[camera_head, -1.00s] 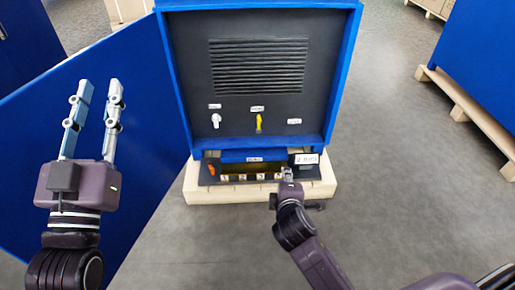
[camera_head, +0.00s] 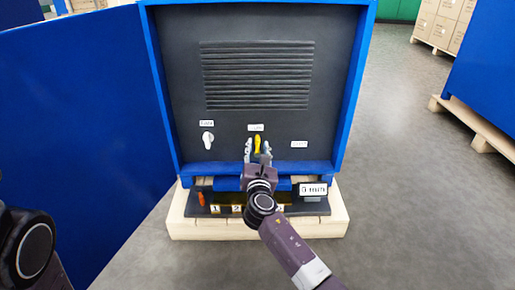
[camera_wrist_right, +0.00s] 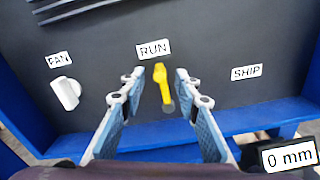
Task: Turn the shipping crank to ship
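The yellow crank (camera_head: 257,143) is on the dark panel of the blue machine (camera_head: 153,75), below the RUN label (camera_wrist_right: 153,48). In the right wrist view the yellow crank (camera_wrist_right: 162,85) points up, slightly tilted. The SHIP label (camera_wrist_right: 246,72) is to its right, with no knob below it. My right gripper (camera_head: 258,149) is open in front of the panel. In the wrist view its fingers (camera_wrist_right: 158,88) stand on either side of the crank, apart from it. My left gripper is out of view; only part of its arm shows at lower left.
A white knob (camera_wrist_right: 66,93) under the FAN label (camera_wrist_right: 58,60) is left of the crank. Below the panel, a dark ledge (camera_head: 238,211) carries an orange piece (camera_head: 201,199), numbered tags and a "mm" display (camera_head: 313,189).

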